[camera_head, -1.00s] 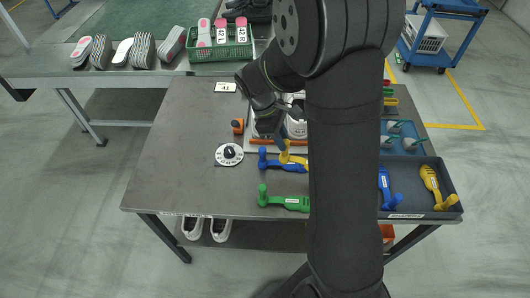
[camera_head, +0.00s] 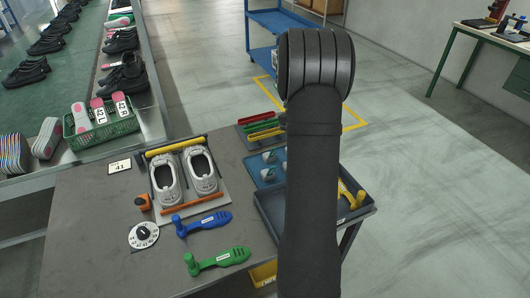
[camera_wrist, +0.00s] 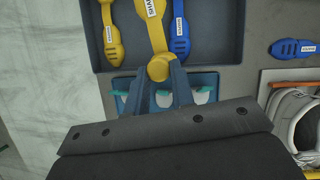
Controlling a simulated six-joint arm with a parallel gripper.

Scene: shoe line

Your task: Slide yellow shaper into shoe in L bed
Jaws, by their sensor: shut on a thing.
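The yellow shaper (camera_wrist: 153,28) is upright in the wrist view, its round knob (camera_wrist: 159,68) between the fingers of my gripper (camera_wrist: 160,73), which is shut on it. It shows over the dark tray; its far end is cut off by the frame. In the head view my arm hides the gripper and the held shaper. Two pale grey shoes stand side by side in the beds: the left shoe (camera_head: 166,184) and the right shoe (camera_head: 201,178). Both shoe openings look empty. In the wrist view part of a shoe (camera_wrist: 307,130) shows at the right edge, apart from the gripper.
A dark tray (camera_head: 267,207) holds another yellow shaper (camera_wrist: 130,34) and a blue shaper (camera_wrist: 180,32). A blue shaper (camera_head: 203,223) and a green shaper (camera_head: 217,261) lie before the shoes, near a white dial (camera_head: 143,236). A yellow bar (camera_head: 175,146) runs behind the shoes.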

